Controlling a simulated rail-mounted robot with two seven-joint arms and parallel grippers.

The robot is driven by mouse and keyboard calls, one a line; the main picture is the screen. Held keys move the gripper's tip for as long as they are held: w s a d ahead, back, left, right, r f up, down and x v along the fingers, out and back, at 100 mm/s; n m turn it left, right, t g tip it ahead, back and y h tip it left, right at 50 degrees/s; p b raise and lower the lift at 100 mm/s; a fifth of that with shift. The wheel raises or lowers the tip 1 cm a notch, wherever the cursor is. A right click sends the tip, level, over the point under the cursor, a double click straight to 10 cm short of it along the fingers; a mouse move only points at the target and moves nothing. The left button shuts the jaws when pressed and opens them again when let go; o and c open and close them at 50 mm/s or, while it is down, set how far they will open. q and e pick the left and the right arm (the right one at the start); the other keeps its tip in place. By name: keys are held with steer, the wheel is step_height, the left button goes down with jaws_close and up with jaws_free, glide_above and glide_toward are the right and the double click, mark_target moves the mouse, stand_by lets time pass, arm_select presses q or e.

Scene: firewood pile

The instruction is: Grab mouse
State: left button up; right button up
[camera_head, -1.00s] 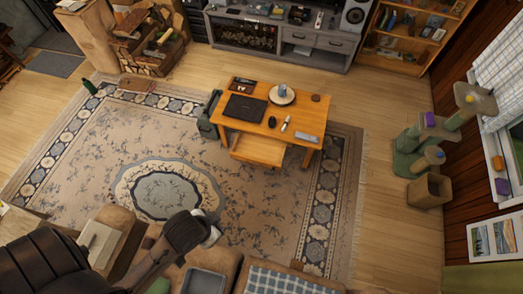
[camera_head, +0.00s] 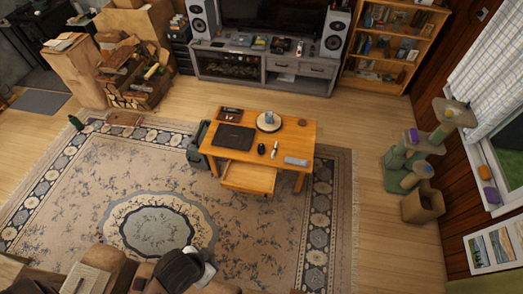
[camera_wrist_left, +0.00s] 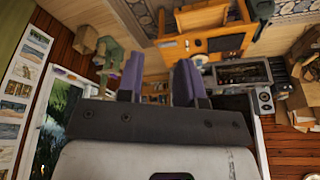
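The small black mouse (camera_head: 262,148) lies on the wooden table (camera_head: 289,132), just right of a dark closed laptop (camera_head: 234,137). A white-handled item (camera_head: 274,149) lies close to its right. My left arm enters at the bottom of the head view, with a dark link and a pale end, well in front of the table. In the left wrist view my left gripper (camera_wrist_left: 160,76) has its two purple fingers apart with nothing between them. The table (camera_wrist_left: 200,46) shows beyond them; I cannot make out the mouse there for sure. My right gripper is not in view.
A plate with a cup (camera_head: 269,121) and a grey remote-like item (camera_head: 297,161) also lie on the table. A drawer (camera_head: 248,178) sticks out at the table's front. A sofa runs along the bottom edge. The patterned rug (camera_head: 230,225) between is clear.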

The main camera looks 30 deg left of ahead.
arm_select(q)
steer(key=shift+a, duration=0.1)
steer(key=shift+o, duration=0.4)
steer(key=o, duration=1)
